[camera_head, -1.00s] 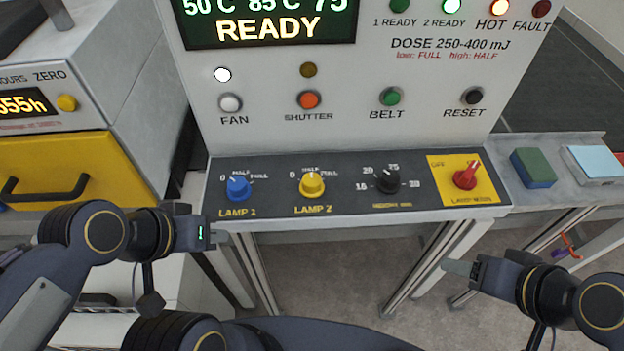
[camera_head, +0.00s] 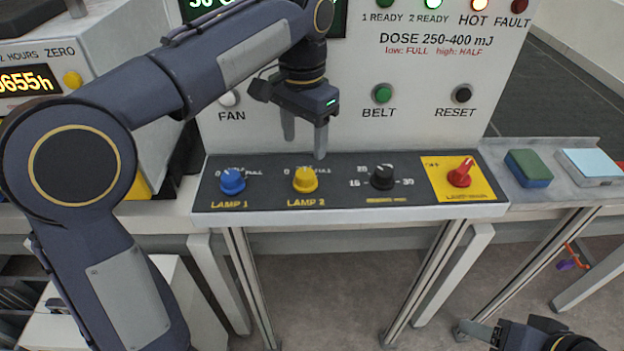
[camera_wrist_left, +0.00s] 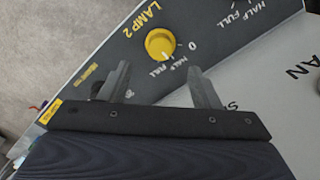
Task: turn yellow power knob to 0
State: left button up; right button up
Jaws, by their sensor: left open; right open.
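The yellow LAMP 2 knob (camera_head: 304,180) sits on the dark control strip, between the blue LAMP 1 knob (camera_head: 232,181) and a black knob (camera_head: 382,177). In the left wrist view the yellow knob (camera_wrist_left: 160,43) shows clearly, just beyond the fingertips. Its white mark faces the HALF and FULL labels, not the 0; exactly which of the two I cannot tell. My left gripper (camera_head: 304,148) is open and empty, above and behind the knob, apart from it; it also shows in the left wrist view (camera_wrist_left: 158,72). My right gripper (camera_head: 468,332) is open and empty at the bottom right.
A red knob (camera_head: 460,173) on a yellow plate is at the strip's right end. The upright panel behind carries a green BELT button (camera_head: 382,93) and a black RESET button (camera_head: 462,93). A green-topped block (camera_head: 528,168) lies on the right shelf. My left arm covers part of the panel.

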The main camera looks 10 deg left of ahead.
aim_at(305, 173)
pick_arm(q)
notch_tip(305, 173, down, 8)
jog(key=shift+r+b, duration=0.1)
jog(key=shift+b, duration=0.25)
jog(key=c, duration=1)
